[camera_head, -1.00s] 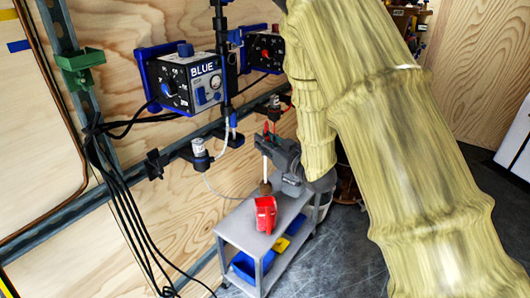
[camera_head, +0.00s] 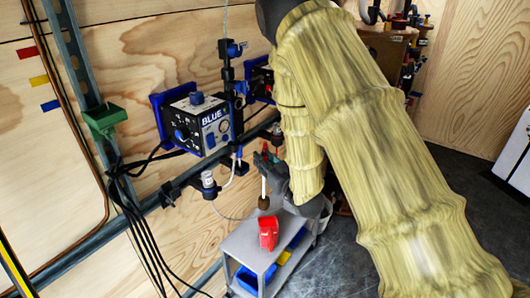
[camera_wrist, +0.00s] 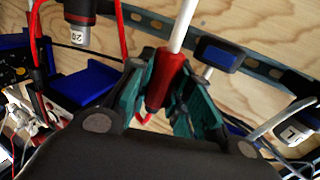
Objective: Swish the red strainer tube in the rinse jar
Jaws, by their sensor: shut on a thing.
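My gripper (camera_head: 274,159) is over the back of a small grey cart. It is shut on the red strainer tube, whose red grip (camera_wrist: 166,80) sits between the green fingers in the wrist view. The tube's white shaft (camera_head: 264,187) points down in the head view. A brown piece (camera_head: 264,203) is at the shaft's lower end; I cannot tell whether it is the tube's own tip or something behind it. I cannot make out a rinse jar for certain. A red container (camera_head: 268,232) stands on the cart, in front of the tube.
The grey cart (camera_head: 240,243) has blue and yellow bins on its lower shelf. A blue-framed control box (camera_head: 200,122) and a rail with clamped fittings (camera_head: 209,182) run along the wooden wall. Black cables hang at left.

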